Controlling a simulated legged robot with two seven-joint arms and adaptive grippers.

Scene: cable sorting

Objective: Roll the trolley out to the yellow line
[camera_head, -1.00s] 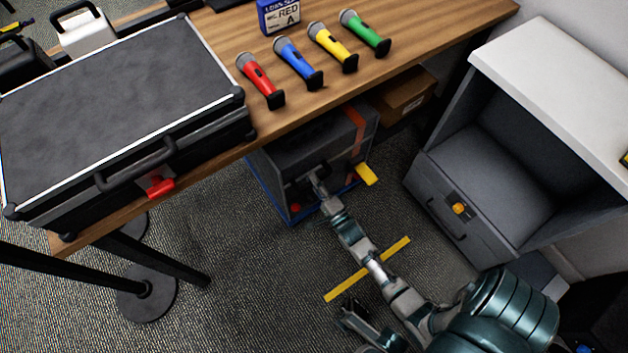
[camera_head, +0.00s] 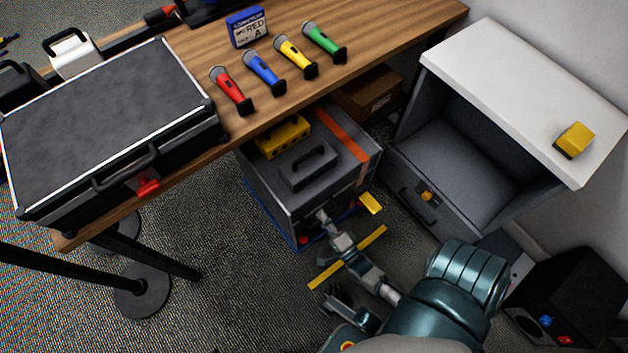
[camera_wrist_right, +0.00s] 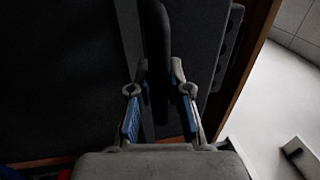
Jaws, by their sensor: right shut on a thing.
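The trolley carries a big grey case (camera_head: 330,195) with an orange strap, on a blue base (camera_head: 262,204). It stands partly out from under the wooden table. The yellow line (camera_head: 373,240) lies on the carpet in front of it, with a narrow strip of floor between. My right gripper (camera_head: 323,217) is shut on the handle on the case's front; the right wrist view shows the dark handle (camera_wrist_right: 157,45) between the fingers. My arm crosses over the line and hides its middle. A dark jaw-like part of mine shows at the bottom centre; its state is unclear.
A yellow block (camera_head: 370,203) is by the trolley's front right corner. A grey cabinet (camera_head: 440,215) stands close on the right, a black box (camera_head: 575,290) beyond. A black post base (camera_head: 142,291) is at left. Microphones and a large flight case (camera_head: 110,120) rest on the table (camera_head: 380,50).

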